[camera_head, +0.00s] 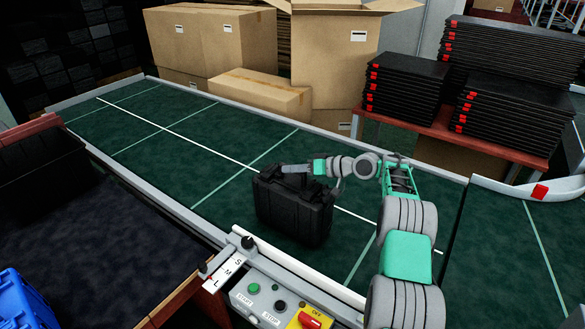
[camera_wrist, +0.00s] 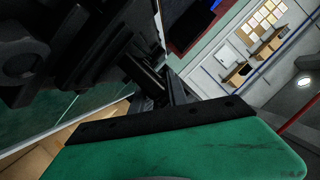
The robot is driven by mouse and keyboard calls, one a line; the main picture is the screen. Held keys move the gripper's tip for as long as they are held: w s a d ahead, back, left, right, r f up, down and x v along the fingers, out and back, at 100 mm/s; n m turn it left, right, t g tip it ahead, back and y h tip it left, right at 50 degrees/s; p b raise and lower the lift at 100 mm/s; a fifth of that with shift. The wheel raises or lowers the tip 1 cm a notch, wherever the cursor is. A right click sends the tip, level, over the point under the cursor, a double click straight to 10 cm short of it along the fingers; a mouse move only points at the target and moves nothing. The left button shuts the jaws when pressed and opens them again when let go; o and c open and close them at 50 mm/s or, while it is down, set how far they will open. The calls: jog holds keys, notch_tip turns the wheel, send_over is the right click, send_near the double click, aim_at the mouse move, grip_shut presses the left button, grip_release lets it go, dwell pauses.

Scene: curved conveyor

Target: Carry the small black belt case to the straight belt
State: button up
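The small black belt case (camera_head: 293,208) stands upright at the green straight belt (camera_head: 190,133), near its front rail. I cannot tell whether its underside touches the belt. My gripper (camera_head: 284,169) reaches in from the right at the top of the case, at its handle. In the wrist view the case (camera_wrist: 75,50) fills the upper left, and the gripper's dark fingers (camera_wrist: 162,92) are closed around its handle. The fingertips are partly hidden by the handle and shadow.
A black bin (camera_head: 45,165) stands on the dark surface at left, with a blue crate (camera_head: 22,300) below. A control box (camera_head: 275,300) sits at the front rail. Cardboard boxes (camera_head: 215,40) and stacked black trays (camera_head: 405,85) line the back. The belt's left half is clear.

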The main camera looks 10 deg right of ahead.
jog(key=o, duration=0.4)
jog(key=shift+o, duration=0.2)
jog(key=shift+r, duration=0.1)
